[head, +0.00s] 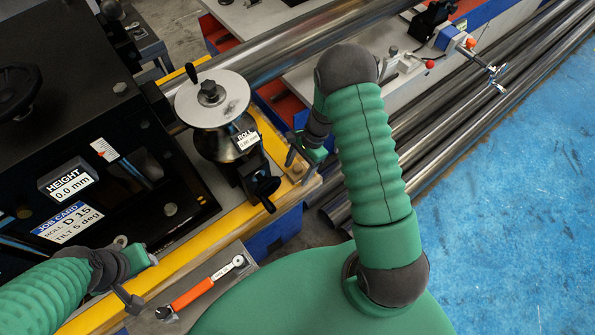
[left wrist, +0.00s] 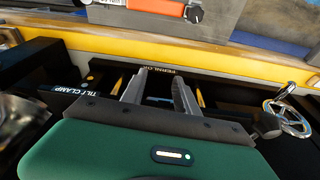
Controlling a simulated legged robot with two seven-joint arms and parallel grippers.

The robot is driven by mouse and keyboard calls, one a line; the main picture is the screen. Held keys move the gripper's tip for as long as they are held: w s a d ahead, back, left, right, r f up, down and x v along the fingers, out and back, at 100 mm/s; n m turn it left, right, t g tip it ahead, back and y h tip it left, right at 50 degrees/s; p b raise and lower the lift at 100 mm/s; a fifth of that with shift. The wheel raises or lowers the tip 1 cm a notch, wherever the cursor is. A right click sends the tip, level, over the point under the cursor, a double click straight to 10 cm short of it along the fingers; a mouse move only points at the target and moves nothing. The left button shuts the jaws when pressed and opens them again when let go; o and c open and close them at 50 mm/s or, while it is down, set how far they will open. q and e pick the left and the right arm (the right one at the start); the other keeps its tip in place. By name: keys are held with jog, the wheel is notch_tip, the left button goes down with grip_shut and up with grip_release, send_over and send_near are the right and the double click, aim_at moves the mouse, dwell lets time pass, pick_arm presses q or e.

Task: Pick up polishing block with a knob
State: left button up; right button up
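I cannot make out the polishing block with certainty. A small tan-brown piece (head: 297,169) shows at the end of the yellow edge in the head view, right by my right gripper (head: 294,154), and may be part of it. The right gripper is small and partly dark there, so I cannot tell whether its fingers are apart or hold anything. My left gripper (head: 138,268) is low at the left, over the machine's front edge. In the left wrist view its two grey fingers (left wrist: 158,92) stand apart with nothing seen between them.
A steel roller with a round top plate (head: 212,98) stands beside the right gripper, with a dark lever (head: 262,190) below. An orange-handled wrench (head: 200,286) lies on a grey shelf. A handwheel (left wrist: 289,115) is right of the left gripper. Long steel tubes (head: 450,130) lie behind.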

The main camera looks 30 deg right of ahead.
aim_at(297, 167)
jog(key=c, duration=0.7)
grip_shut()
jog(key=shift+r, duration=0.1)
jog(key=shift+r, duration=0.5)
notch_tip(297, 167, up, 2)
jog(key=shift+r, duration=0.15)
jog(key=s+a+r, duration=0.1)
jog(key=s+a, duration=0.1)
jog(key=s, duration=0.6)
jog(key=s+a+b, duration=0.1)
jog(key=s, duration=0.6)
jog(key=shift+s+a+r, duration=0.35)
